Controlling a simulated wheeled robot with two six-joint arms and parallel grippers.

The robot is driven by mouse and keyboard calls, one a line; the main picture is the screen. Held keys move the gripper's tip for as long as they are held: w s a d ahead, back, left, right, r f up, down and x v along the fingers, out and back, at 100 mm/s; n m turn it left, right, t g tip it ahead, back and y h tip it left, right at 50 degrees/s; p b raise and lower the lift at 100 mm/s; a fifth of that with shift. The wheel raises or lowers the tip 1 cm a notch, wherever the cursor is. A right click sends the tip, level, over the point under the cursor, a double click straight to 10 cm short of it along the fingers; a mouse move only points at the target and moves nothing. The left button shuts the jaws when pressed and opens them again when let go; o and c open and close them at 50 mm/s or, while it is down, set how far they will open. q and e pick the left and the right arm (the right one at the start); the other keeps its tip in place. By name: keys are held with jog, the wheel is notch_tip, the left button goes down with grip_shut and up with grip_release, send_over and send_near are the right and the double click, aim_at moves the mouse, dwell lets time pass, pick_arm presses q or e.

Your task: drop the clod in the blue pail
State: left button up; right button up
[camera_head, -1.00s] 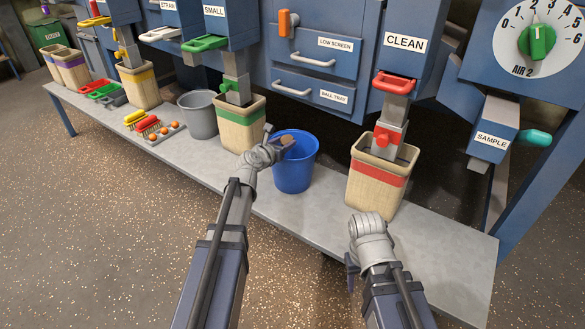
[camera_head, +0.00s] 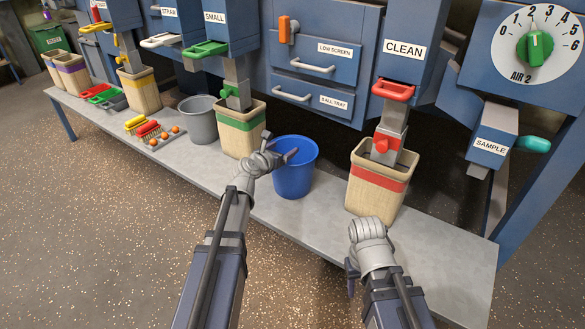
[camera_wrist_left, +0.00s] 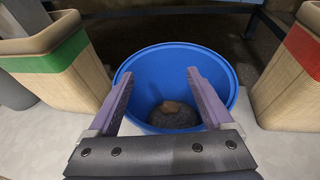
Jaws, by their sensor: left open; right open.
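The blue pail (camera_head: 294,182) stands on the grey bench, between the green-banded bin and the red-banded bin. My left gripper (camera_head: 280,150) is at the pail's rim, its fingers reaching over the opening. In the left wrist view its two fingers (camera_wrist_left: 158,78) are apart with nothing between them. A brown lump, which looks like the clod (camera_wrist_left: 172,107), lies inside the pail at the bottom with dark material around it. The head view does not show the clod. My right gripper (camera_head: 350,275) is open near the bench's front edge, away from the pail.
The green-banded bin (camera_head: 240,138) is close to the left of the pail, with a grey bucket (camera_head: 202,125) beyond. The red-banded bin (camera_head: 372,205) is to its right. Brushes and orange balls lie further left. The bench's (camera_head: 270,225) front strip is clear.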

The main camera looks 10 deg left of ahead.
pick_arm(q)
jog(key=p+v, duration=0.1)
jog(key=v, duration=0.5)
jog(key=shift+s+p, duration=0.25)
jog(key=shift+p, duration=0.1)
